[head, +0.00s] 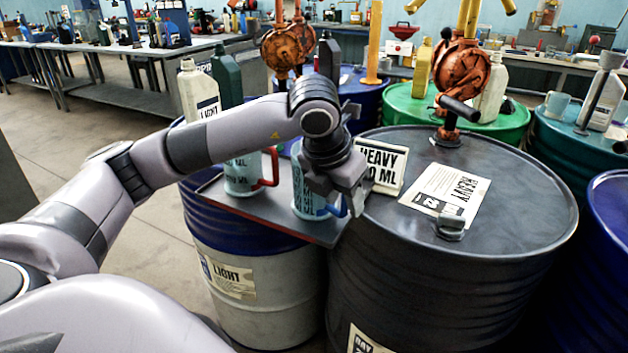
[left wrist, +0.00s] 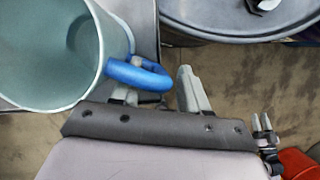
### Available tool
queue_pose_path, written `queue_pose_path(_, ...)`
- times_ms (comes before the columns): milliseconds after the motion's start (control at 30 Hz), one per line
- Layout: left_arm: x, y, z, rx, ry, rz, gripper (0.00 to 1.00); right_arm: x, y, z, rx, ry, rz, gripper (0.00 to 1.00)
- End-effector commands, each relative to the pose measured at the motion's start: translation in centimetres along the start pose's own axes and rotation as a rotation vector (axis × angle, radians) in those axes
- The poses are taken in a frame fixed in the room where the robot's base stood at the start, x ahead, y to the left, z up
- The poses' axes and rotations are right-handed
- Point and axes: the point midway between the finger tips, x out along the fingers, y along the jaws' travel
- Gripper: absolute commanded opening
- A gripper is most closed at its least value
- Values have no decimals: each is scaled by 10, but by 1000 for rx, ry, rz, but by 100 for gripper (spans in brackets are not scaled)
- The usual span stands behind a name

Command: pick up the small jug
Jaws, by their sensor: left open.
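A pale teal jug with a blue handle (head: 306,202) stands on a dark board on the blue-and-white drum, partly hidden by my left gripper (head: 345,192). In the left wrist view the open mouth of this jug (left wrist: 60,50) fills the upper left. Its blue handle (left wrist: 140,76) lies between the spread fingers of the left gripper (left wrist: 162,80), which is open. A second teal jug, with a red handle (head: 240,176), stands to its left on the board. Which jug is smaller is hard to tell.
A large dark drum (head: 500,255) stands close on the right. Bottles (head: 198,92) and an orange pump (head: 285,48) rise behind the jugs.

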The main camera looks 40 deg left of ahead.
Motion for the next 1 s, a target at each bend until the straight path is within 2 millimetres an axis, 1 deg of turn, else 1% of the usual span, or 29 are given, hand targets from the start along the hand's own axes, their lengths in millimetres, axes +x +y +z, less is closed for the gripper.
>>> queue_pose_path(100,4,-2,-2,-1,0,0,44,2,-1,1,0,-1,-3,40)
queue_pose_path(367,5,-3,-2,-1,-1,0,44,2,-1,1,-3,-2,-4,40)
queue_pose_path(467,4,-3,-2,-1,-1,0,15,2,-1,1,-3,-2,-4,40)
queue_pose_path(500,4,-3,-2,-1,-1,0,2,2,-1,1,-3,-2,-4,40)
queue_pose_path(533,4,-3,-2,-1,-1,0,0,2,-1,1,-3,-2,-4,40)
queue_pose_path(867,3,-3,-2,-1,-2,0,0,2,0,1,-4,-1,-3,40)
queue_pose_path(1000,-4,-3,2,-2,-5,-1,0,2,0,1,-4,-1,-2,40)
